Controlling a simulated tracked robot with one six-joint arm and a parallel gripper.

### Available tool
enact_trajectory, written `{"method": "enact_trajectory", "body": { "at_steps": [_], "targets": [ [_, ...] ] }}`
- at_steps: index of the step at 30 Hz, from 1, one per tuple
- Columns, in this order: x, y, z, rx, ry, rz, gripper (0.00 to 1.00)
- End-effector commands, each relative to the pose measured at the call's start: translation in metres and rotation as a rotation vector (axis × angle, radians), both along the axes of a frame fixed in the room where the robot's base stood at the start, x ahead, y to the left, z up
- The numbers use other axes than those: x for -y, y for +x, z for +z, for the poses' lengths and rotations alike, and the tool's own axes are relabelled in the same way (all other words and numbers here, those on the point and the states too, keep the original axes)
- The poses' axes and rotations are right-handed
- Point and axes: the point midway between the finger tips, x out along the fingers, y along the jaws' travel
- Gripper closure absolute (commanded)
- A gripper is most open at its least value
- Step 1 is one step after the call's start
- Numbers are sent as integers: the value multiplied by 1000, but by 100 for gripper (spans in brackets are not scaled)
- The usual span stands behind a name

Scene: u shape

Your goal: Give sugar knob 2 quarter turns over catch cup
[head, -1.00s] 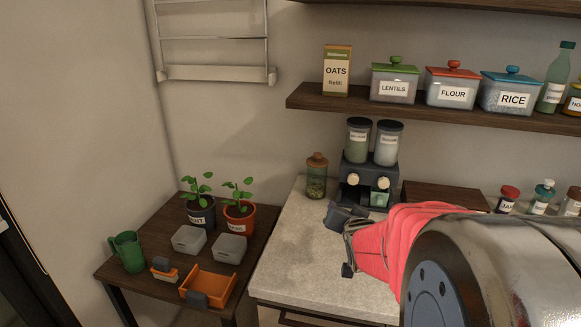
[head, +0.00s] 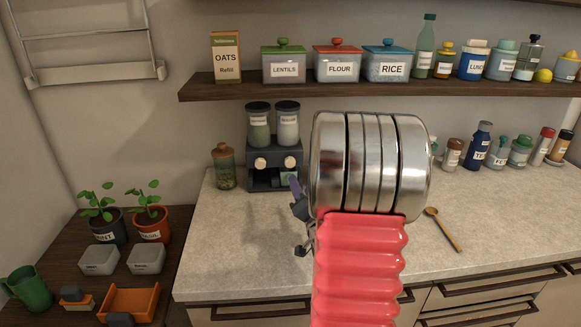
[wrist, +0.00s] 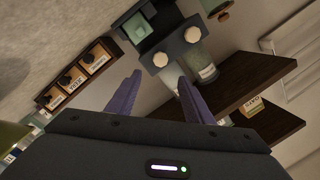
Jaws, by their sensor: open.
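The dark dispenser (head: 273,160) stands on the counter against the wall, with two lidded jars on top. The left jar (head: 259,130) has greenish contents and the right jar (head: 288,128) white contents; their labels are too small to read. Each has a pale knob below it, left (head: 260,162) and right (head: 290,161). The green catch cup (head: 288,179) sits under the right knob, partly hidden. My gripper (wrist: 159,76) is open and empty; in the wrist view its fingers point towards the right knob (wrist: 161,58), apart from it. In the head view my arm hides most of it.
A lidded glass jar (head: 224,168) stands left of the dispenser. A wooden spoon (head: 442,228) lies on the counter (head: 240,255) at the right. A loaded shelf (head: 230,88) runs above. A lower side table with plants and an orange tray (head: 130,300) is at the left.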

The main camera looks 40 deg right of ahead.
Motion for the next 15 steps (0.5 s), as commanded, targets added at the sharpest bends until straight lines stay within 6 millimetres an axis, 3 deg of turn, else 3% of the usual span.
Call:
{"method": "enact_trajectory", "body": {
  "at_steps": [8,15],
  "targets": [
    [3,5,0,-2,0,1,53],
    [17,29,0,-2,0,2,53]
  ]
}}
